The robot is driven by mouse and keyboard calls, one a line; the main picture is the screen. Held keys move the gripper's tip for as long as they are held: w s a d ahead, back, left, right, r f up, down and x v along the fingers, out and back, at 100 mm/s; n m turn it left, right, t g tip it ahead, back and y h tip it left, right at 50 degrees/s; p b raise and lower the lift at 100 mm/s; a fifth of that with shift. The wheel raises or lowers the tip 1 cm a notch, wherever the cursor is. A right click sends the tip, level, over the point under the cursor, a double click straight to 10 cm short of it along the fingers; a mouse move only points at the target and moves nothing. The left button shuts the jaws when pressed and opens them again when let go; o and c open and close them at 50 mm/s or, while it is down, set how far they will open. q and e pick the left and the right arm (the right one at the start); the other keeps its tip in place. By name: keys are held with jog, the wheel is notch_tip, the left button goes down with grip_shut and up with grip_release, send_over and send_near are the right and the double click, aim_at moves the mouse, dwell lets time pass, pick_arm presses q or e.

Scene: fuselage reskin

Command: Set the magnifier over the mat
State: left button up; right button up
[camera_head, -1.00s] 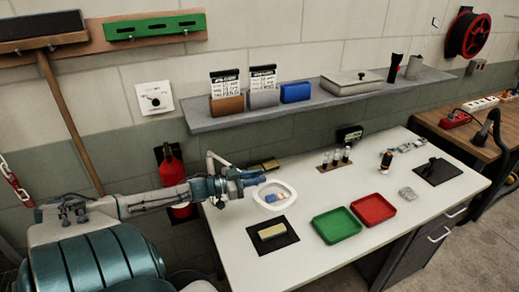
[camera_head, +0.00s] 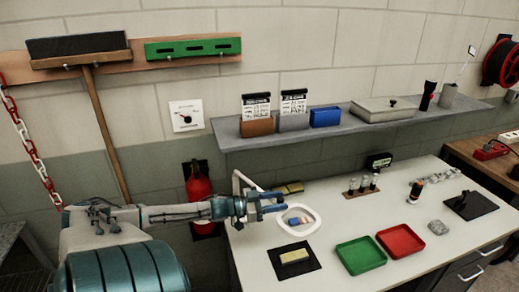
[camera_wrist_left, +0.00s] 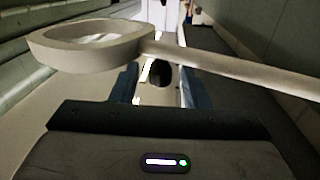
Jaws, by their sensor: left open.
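The magnifier (camera_head: 279,228) has a white rounded frame on a white jointed arm, above the back left of the white bench; blue and orange show through its lens. In the left wrist view its ring (camera_wrist_left: 75,57) and straight arm cross in front of my fingers. A black mat (camera_head: 276,272) lies in front of the magnifier with a pale yellow block (camera_head: 294,256) on it. My left gripper (camera_head: 279,202) is open beside the magnifier's ring, on its back left side; contact cannot be told. In the left wrist view its blue fingers (camera_wrist_left: 160,88) are apart. My right gripper is not in view.
A green tray (camera_head: 361,255) and a red tray (camera_head: 400,241) stand right of the mat. A vial rack (camera_head: 361,188) is behind them. Another dark mat (camera_head: 478,206) lies at the right. A shelf (camera_head: 230,131) runs above the bench; a red extinguisher (camera_head: 199,190) hangs left.

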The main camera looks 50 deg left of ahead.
pick_arm(q)
jog(key=p+v, duration=0.3)
jog(key=v, duration=0.6)
jog(key=shift+s, duration=0.2)
jog(key=shift+a+r, duration=0.1)
